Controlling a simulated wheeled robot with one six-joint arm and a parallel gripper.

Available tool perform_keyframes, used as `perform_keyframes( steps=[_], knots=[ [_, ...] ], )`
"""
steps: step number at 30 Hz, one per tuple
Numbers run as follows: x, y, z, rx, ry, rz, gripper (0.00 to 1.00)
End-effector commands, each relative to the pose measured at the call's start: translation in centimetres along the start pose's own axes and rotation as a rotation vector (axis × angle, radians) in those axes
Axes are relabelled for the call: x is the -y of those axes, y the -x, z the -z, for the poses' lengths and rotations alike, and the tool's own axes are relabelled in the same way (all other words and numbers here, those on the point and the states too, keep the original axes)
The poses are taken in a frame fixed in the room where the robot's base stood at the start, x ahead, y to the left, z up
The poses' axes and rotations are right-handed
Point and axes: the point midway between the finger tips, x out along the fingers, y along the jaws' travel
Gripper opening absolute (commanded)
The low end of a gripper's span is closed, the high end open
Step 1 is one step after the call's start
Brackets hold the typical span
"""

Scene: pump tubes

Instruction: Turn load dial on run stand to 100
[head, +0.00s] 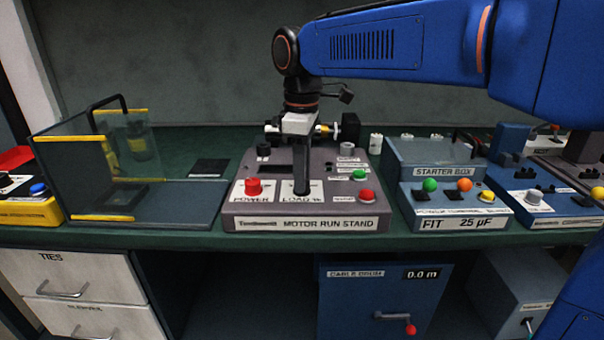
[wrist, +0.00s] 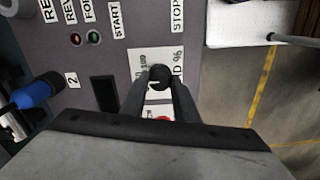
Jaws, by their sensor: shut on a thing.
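The motor run stand (head: 255,222) is a grey box at the middle of the bench, with a sloped front panel. Its load dial is a small black knob (wrist: 159,74) on a white plate marked "LOAD %". My gripper (head: 301,188) points straight down over that plate and hides the dial in the head view. In the wrist view my gripper (wrist: 161,84) has one finger on each side of the dial and is shut on it. The dial's pointer and most of its scale are hidden or too small to read.
A red power knob (head: 253,187) is close left of the gripper; red (head: 366,195) and green (head: 359,175) buttons are to the right. A clear guard box (head: 75,165) stands left, a starter box (head: 455,212) right. A cable drum (head: 385,295) is below.

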Motion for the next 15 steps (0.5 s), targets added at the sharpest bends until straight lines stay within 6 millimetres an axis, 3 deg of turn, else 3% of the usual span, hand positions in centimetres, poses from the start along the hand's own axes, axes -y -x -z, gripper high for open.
perform_keyframes(
  steps=[8, 15],
  knots=[
    [-0.01, 0.03, 0.00, 0.000, -0.089, 0.000, 0.05],
    [0.00, 0.04, 0.00, 0.000, -0.269, -0.001, 0.05]
  ],
)
